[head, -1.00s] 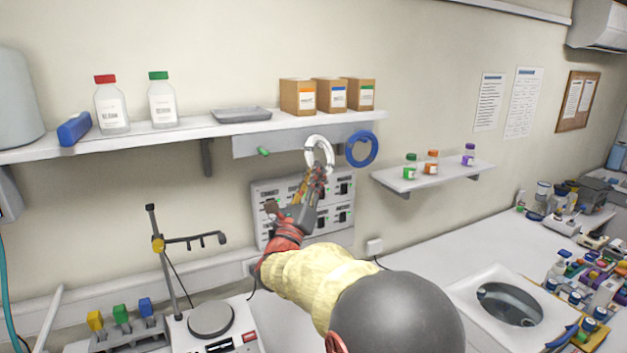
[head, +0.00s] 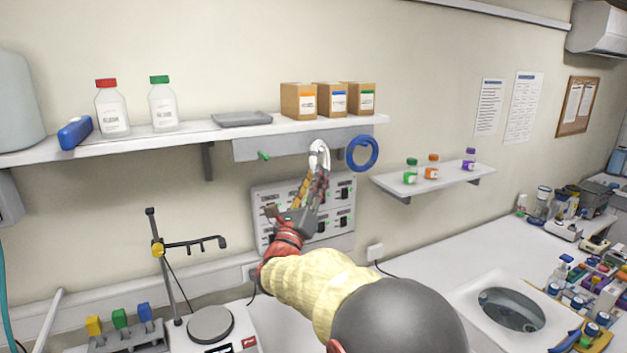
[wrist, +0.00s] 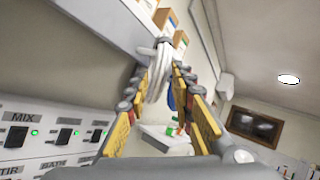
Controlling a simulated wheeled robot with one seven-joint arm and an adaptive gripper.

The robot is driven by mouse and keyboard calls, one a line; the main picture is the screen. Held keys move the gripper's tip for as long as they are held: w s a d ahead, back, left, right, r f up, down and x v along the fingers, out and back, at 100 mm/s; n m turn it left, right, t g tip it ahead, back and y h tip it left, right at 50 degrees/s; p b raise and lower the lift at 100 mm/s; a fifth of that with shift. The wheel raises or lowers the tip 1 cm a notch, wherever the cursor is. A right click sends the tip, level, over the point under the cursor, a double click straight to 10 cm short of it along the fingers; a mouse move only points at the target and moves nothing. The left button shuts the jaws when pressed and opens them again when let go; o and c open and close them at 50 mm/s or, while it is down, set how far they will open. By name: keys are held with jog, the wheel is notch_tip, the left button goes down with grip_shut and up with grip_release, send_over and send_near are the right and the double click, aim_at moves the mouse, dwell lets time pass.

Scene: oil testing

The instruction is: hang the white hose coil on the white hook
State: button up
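The white hose coil (head: 319,152) is up at the grey strip under the long shelf, left of a blue ring. In the head view it looks narrow, turned partly edge-on. My gripper (head: 318,174) reaches up from below with its fingers at the coil's lower part. In the wrist view the white coil (wrist: 155,72) stands edge-on between the two fingers of my gripper (wrist: 160,75), which close in on it from both sides. I cannot make out the white hook; the coil or fingers may hide it.
A blue ring (head: 362,153) hangs to the right, and a green peg (head: 264,155) sticks out to the left. The long shelf (head: 200,130) is close above. A switch panel (head: 345,232) is behind my gripper. A small shelf (head: 430,182) with bottles stands right.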

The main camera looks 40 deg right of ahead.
jog(key=shift+o, duration=1.3)
jog(key=shift+f, duration=0.1)
jog(key=v, duration=1.2)
